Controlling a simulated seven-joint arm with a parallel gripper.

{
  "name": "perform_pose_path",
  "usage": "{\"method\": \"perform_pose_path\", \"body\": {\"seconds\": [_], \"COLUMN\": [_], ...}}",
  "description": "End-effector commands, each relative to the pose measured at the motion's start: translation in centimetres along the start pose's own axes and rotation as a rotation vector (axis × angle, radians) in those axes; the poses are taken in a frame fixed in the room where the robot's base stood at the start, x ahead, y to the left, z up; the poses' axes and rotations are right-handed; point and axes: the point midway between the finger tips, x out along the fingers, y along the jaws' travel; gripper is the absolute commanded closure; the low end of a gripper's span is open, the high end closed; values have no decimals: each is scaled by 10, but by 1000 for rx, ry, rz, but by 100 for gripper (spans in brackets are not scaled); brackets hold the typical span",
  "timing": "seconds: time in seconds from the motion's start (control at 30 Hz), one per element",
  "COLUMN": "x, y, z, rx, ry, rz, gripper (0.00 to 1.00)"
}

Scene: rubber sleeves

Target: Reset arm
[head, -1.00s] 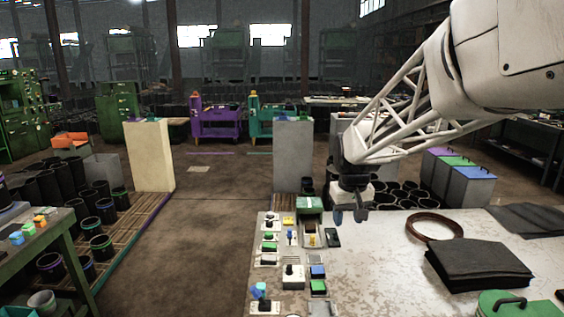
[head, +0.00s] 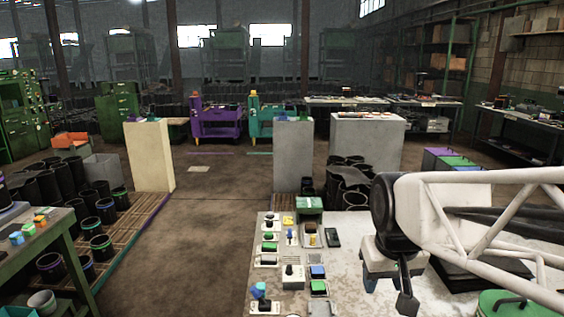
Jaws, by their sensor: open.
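My gripper (head: 389,290) hangs fingers-down over the pale, worn worktop (head: 345,262), at the lower right of the head view. Its two dark fingers are apart, with nothing seen between them. My white lattice arm comes in from the right edge and covers much of the worktop's right side. The height of the fingertips above the worktop is hard to tell.
Several control blocks (head: 292,275) with buttons and knobs line the worktop's left edge. A black sheet stack (head: 500,267) lies partly hidden behind my arm. A green lidded item (head: 500,303) is at the lower right. Open floor (head: 215,230) lies left of the worktop.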

Motion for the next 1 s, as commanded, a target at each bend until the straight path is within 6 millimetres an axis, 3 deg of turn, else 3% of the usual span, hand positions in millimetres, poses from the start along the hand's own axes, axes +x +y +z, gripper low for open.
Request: {"method": "perform_pose_path", "body": {"seconds": [0.2, 0.4, 0.6, 1.0], "x": [0, 5, 7, 7], "y": [0, 0, -1, -1], "z": [50, 81, 93, 94], "rx": [28, 49, 56, 57], "ry": [20, 29, 32, 32], "rz": [2, 3, 4, 4], "gripper": [53, 53, 53, 53]}}
